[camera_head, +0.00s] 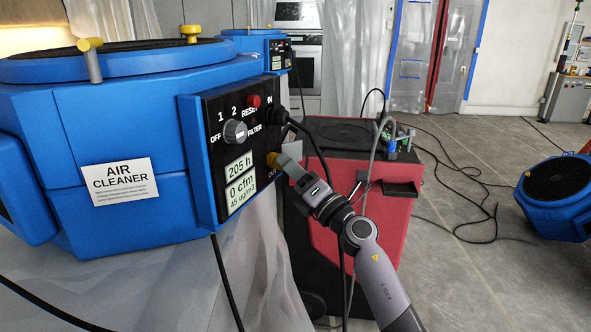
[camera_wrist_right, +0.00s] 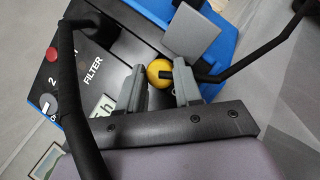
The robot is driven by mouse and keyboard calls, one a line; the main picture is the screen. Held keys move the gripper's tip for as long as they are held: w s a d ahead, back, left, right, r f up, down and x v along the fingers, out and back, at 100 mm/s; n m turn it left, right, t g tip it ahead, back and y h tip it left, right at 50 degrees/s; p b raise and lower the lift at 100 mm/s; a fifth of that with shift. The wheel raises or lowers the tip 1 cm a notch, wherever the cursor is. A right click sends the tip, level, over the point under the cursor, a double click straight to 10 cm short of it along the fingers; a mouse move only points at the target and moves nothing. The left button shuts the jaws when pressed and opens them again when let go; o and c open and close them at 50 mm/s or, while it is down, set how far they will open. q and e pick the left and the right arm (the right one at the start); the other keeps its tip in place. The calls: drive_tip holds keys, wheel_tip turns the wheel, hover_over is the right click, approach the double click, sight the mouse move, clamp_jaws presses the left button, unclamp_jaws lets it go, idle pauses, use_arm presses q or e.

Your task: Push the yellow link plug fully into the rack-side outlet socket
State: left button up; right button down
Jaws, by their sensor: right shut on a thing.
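The blue air cleaner (camera_head: 130,140) stands at the left with a black control panel (camera_head: 208,150) on its side. The yellow link plug (camera_head: 272,160) is at the panel's lower right edge, by a label that seems to read OUT. My right gripper (camera_head: 281,161) reaches it from the right and is shut on it. In the right wrist view the plug (camera_wrist_right: 158,70) shows as a yellow round end between the two grey fingers (camera_wrist_right: 160,86), close to the panel. The outlet socket is hidden behind the plug, so I cannot tell how deep it sits. My left gripper is not in view.
A black cable (camera_head: 312,142) runs from the IN socket above and hangs close to my right gripper. A red and black machine (camera_head: 345,190) stands behind my right arm. Another blue unit (camera_head: 558,195) and cables lie on the open tiled floor at right.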

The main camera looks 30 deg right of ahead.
drive_tip(key=shift+w+a, duration=0.2)
drive_tip(key=shift+w, duration=0.05)
drive_tip(key=c, duration=0.7)
unclamp_jaws()
drive_tip(key=shift+b+v, duration=0.4)
drive_tip(key=shift+v, duration=3.2)
